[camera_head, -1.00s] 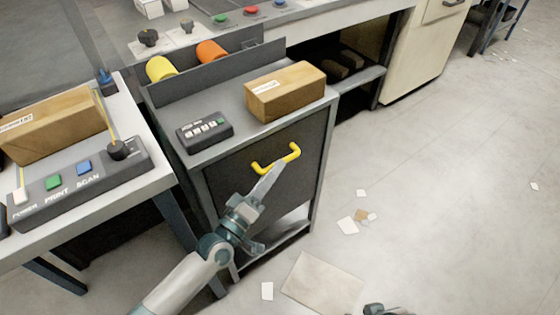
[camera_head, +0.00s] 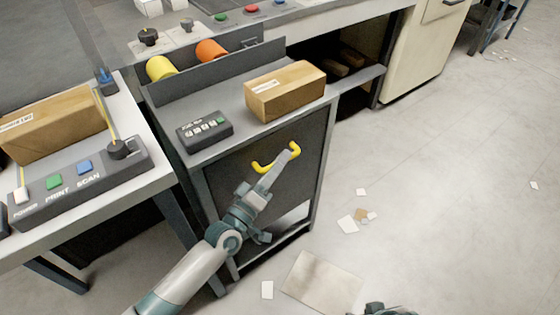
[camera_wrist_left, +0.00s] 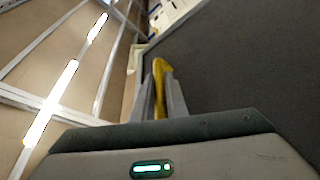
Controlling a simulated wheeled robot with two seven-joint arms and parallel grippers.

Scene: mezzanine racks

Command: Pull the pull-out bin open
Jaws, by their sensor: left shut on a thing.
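The pull-out bin (camera_head: 225,178) is a dark grey front in a grey cabinet, below the cabinet's top. Its yellow handle (camera_head: 262,168) is a bar across the upper part of the front. My left gripper (camera_head: 288,157) is at the handle's right part and covers some of it. In the left wrist view my left gripper (camera_wrist_left: 161,85) has its two fingers shut on the yellow handle (camera_wrist_left: 159,68), with the dark front to the right. The bin front appears flush with the cabinet. A small piece of my right gripper (camera_head: 385,309) shows at the bottom edge; its fingers cannot be made out.
A cardboard box (camera_head: 286,92) and a black button box (camera_head: 204,131) stand on the cabinet top. A table (camera_head: 165,175) with a control panel (camera_head: 80,185) stands close on the left. Paper scraps and a flat sheet (camera_head: 322,280) lie on the otherwise open floor at right.

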